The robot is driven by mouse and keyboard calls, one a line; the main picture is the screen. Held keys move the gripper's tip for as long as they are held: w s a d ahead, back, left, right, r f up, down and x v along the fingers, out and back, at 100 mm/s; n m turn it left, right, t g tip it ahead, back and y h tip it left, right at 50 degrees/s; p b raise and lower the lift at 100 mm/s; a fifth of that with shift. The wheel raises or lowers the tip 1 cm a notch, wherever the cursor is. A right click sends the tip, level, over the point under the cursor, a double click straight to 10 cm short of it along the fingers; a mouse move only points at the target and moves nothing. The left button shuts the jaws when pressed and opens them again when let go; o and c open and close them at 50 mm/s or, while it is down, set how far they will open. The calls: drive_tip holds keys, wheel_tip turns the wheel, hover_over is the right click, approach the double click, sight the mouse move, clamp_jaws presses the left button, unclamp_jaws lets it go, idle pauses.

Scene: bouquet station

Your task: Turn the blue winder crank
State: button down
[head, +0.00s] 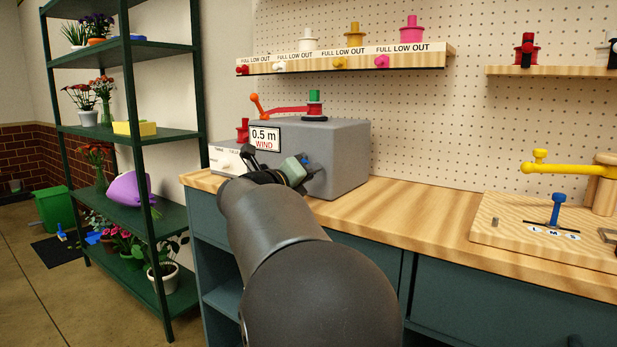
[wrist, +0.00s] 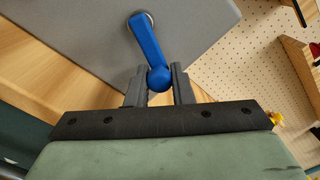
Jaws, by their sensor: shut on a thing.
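The blue winder crank (wrist: 149,42) shows in the wrist view on the face of a grey box. Its arm runs from a round hub at the top down to a ball-shaped knob (wrist: 159,78). My gripper (wrist: 158,88) is shut on the knob, with one dark finger on each side. In the head view the grey winder box (head: 345,150) stands on the workbench with a "0.5 m WIND" sign (head: 265,139). My gripper (head: 309,172) is at its front face there, and the arm and gripper hide most of the crank.
An orange-red lever (head: 285,110) and a spool with a green top (head: 314,103) sit on the box. A peg shelf (head: 350,63) with spools is above. A board with a yellow arm (head: 570,168) and blue handle (head: 557,208) stands right. The bench (head: 400,212) between is clear.

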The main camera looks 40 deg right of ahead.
drive_tip(key=c, duration=1.3)
unclamp_jaws()
drive_tip(key=shift+o, duration=0.2)
drive_tip(key=p+v, duration=0.2)
drive_tip(key=v, duration=1.5)
drive_tip(key=shift+a+p, duration=0.25)
drive_tip(key=shift+p, duration=0.15)
drive_tip(key=shift+w, duration=0.1)
